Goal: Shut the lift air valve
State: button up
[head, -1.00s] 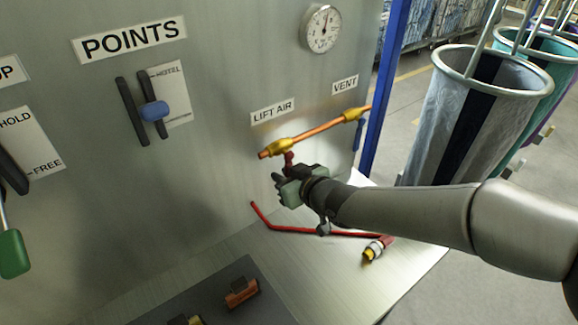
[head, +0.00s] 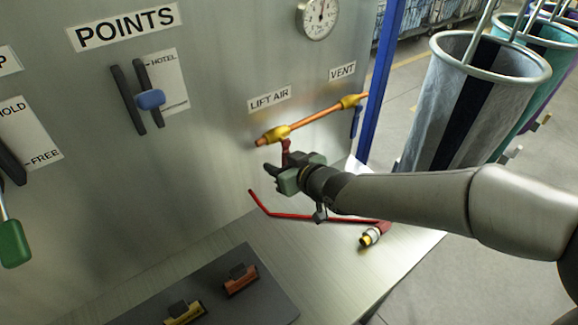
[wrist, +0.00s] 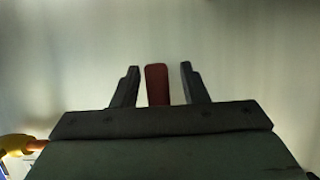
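The lift air valve has a yellow brass body (head: 276,134) on a copper pipe, under the LIFT AIR label (head: 269,98). Its red handle (head: 286,150) hangs down from the body, with its lower part hidden behind my gripper. In the wrist view the red handle (wrist: 157,84) stands between my two dark fingers, with a gap on each side. My gripper (head: 271,173) is open around the handle, close to the panel. A yellow valve body shows at the left edge of the wrist view (wrist: 16,145).
A second yellow valve (head: 351,101) with a blue handle (head: 355,122) is to the right, under the VENT label (head: 342,71). A red hose (head: 300,215) lies below my gripper. Blue post (head: 382,85) and hanging bags (head: 470,100) stand at right.

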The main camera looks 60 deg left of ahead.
jog(key=p+v, duration=0.3)
jog(key=v, duration=1.4)
jog(key=shift+d, duration=0.15)
jog(key=shift+w, duration=0.1)
